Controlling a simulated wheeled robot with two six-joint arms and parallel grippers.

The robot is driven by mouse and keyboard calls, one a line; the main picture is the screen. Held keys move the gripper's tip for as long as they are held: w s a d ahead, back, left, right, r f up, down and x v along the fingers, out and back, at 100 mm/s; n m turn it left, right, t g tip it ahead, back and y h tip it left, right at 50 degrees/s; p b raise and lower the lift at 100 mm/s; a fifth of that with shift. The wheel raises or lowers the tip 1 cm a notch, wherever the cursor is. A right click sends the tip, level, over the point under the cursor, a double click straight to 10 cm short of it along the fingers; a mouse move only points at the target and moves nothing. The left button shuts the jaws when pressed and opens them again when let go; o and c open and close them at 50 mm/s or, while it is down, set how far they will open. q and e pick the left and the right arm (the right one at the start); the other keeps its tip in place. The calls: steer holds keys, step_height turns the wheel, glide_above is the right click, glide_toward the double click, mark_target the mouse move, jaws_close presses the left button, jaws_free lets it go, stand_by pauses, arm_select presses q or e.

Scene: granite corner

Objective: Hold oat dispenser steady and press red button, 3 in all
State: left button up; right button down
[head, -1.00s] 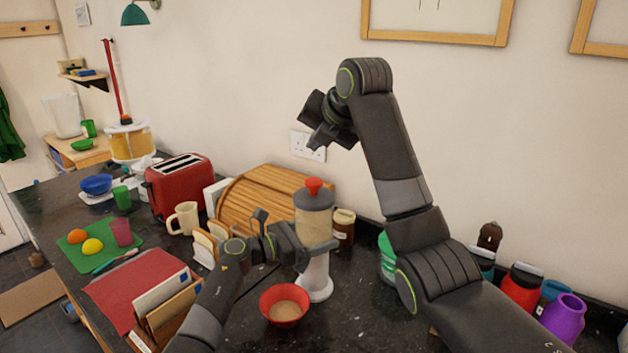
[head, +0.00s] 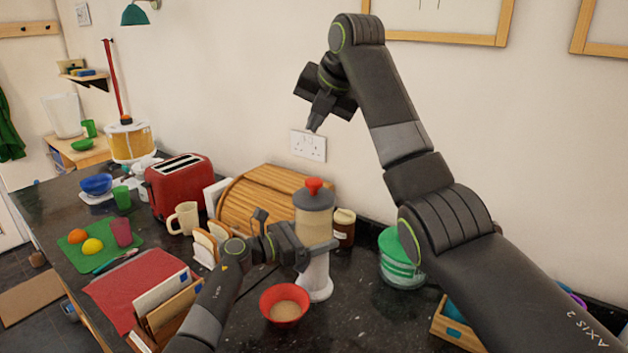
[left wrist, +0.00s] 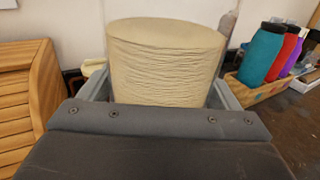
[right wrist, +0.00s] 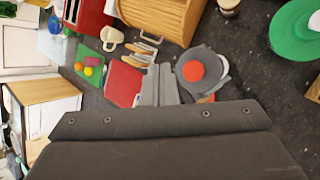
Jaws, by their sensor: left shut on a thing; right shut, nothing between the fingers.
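The oat dispenser (head: 315,222) stands upright on the dark counter, with a grey lid, a clear oat-filled body and a white base. Its red button (head: 314,185) is on top; it also shows from above in the right wrist view (right wrist: 194,68). My left gripper (head: 300,252) is shut around the dispenser's body; the oat-filled body (left wrist: 165,65) fills the left wrist view between the fingers. A red bowl (head: 284,304) with oats in it sits at the dispenser's foot. My right gripper (head: 314,122) is shut and empty, high above the button and apart from it.
A wooden bread bin (head: 262,200) stands behind to the left, with a toast rack (head: 209,245) and a mug (head: 184,217) near it. A brown jar (head: 343,227) is close behind the dispenser. A green-lidded container (head: 400,258) stands to the right. The air above the button is clear.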

glide_toward(312, 179)
steer(key=shift+w+a+f, duration=0.4)
steer(key=shift+w+f, duration=0.2)
steer(key=shift+w, duration=0.1)
steer(key=shift+w+a+f, duration=0.4)
steer(key=shift+w+f, duration=0.2)
steer(key=shift+w, duration=0.05)
steer(key=shift+w+a+f, duration=0.4)
steer(key=shift+w+f, duration=0.2)
steer(key=shift+w, duration=0.1)
steer(key=shift+f, duration=0.15)
stand_by(0.5)
steer(key=shift+f, duration=0.25)
steer(key=shift+f, duration=1.15)
stand_by(1.0)
steer(key=shift+r, duration=1.5)
steer(key=shift+r, duration=2.55)
